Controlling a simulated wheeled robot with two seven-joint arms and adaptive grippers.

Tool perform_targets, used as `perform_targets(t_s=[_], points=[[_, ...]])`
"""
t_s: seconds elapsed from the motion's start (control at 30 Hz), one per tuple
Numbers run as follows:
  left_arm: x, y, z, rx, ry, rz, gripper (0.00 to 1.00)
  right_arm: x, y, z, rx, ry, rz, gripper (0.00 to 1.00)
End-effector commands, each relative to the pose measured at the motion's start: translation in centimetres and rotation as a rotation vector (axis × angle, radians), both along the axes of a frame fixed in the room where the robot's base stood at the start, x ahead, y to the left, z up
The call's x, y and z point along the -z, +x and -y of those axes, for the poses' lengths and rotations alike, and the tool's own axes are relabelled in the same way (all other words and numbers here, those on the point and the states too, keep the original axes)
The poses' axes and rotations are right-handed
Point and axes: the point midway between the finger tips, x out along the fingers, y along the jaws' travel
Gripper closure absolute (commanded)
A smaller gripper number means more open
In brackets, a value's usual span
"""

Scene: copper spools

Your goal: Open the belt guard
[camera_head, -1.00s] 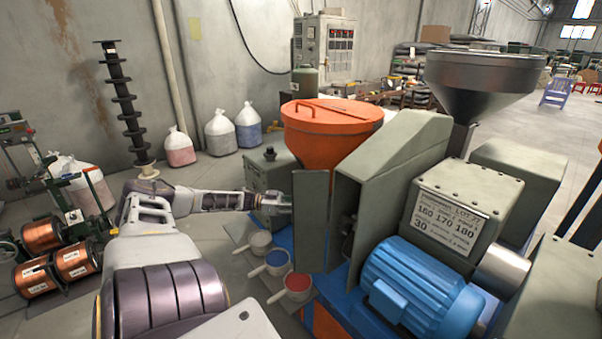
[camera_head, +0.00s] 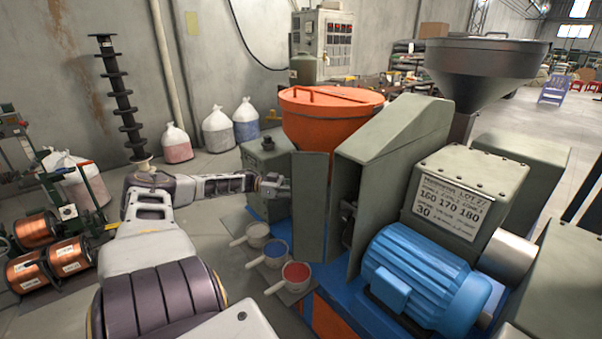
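The belt guard (camera_head: 390,165) is a grey-green metal housing with a sloped top, in the middle of the view beside the blue motor. Its door panel (camera_head: 311,206) stands swung out on the left side, so the dark inside of the housing shows between them. My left gripper (camera_head: 284,187) is at the left of the door panel, near its outer edge. Its fingers are small and I cannot tell whether they touch the panel or are open or shut. My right gripper is not in view.
An orange hopper (camera_head: 325,125) stands behind the door panel and a blue motor (camera_head: 425,280) in front of the guard. Three scoops with coloured contents, including a red one (camera_head: 295,274), sit low on the left below my arm. Copper spools (camera_head: 38,231) stand at far left.

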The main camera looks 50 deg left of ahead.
Motion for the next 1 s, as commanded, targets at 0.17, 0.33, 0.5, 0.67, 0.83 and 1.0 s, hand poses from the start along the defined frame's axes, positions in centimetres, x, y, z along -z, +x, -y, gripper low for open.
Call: perform_targets(t_s=[0.17, 0.33, 0.5, 0.67, 0.83, 1.0], points=[[0.05, 0.01, -0.03, 0.005, -0.002, -0.002, 1.00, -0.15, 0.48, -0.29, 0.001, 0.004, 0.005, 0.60], [0.02, 0.01, -0.03, 0.005, -0.002, -0.002, 1.00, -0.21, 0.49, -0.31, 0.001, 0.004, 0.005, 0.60], [0.02, 0.02, -0.04, 0.005, -0.002, -0.002, 1.00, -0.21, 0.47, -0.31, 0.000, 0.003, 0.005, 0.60], [0.01, 0.02, -0.04, 0.005, -0.002, -0.002, 0.81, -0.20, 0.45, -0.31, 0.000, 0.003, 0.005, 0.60], [0.00, 0.03, -0.03, 0.005, -0.001, -0.001, 0.81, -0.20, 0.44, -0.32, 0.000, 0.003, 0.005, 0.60], [0.01, -0.05, -0.15, 0.005, -0.001, -0.001, 0.81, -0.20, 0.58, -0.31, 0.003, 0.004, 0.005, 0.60]])
